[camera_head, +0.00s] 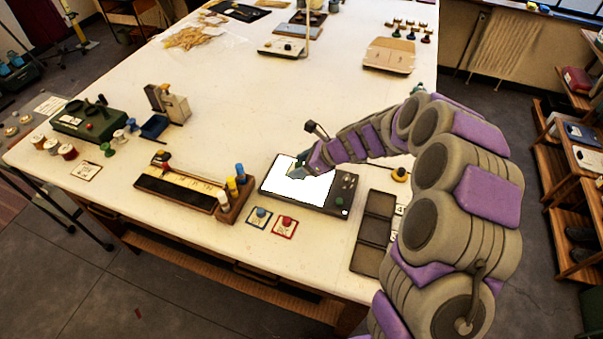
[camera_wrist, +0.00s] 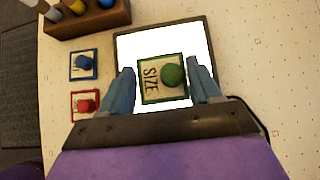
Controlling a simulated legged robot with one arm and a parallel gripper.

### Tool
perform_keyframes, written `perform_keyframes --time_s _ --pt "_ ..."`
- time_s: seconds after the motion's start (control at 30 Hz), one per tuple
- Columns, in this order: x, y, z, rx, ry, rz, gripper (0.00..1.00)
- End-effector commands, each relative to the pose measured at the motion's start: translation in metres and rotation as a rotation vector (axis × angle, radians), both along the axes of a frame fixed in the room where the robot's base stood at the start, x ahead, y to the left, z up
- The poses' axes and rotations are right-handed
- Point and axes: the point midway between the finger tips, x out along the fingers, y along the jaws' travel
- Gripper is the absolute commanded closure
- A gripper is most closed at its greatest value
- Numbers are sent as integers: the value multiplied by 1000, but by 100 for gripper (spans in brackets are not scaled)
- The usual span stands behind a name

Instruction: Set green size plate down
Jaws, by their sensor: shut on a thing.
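The green size plate (camera_wrist: 150,75) is a small square card with a green border, the word SIZE and a green knob. In the wrist view it sits between my two fingers. My gripper (camera_wrist: 163,88) is shut on it, over the bright white panel (camera_wrist: 130,45) of a dark-framed device. I cannot tell whether the plate touches the panel.
A blue-bordered plate (camera_head: 259,218) and a red-bordered plate (camera_head: 284,228) lie just in front of the device. A wooden block with coloured tubes (camera_head: 235,198) stands to its left. A dark compartment tray (camera_head: 376,229) lies to its right. The table's middle (camera_head: 250,100) is clear.

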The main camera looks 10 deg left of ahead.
Motion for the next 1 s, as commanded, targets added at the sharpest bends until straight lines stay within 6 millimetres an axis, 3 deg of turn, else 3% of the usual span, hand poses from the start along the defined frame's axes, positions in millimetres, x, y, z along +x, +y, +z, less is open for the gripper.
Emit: perform_keyframes --time_s 0.33,0.67,0.7,1.0 --pt "1 -5 -35 5 4 -1 66" --pt "1 -1 -37 0 1 0 66" --pt "1 -1 -38 0 1 0 37" --pt "1 -1 -38 1 2 1 12"
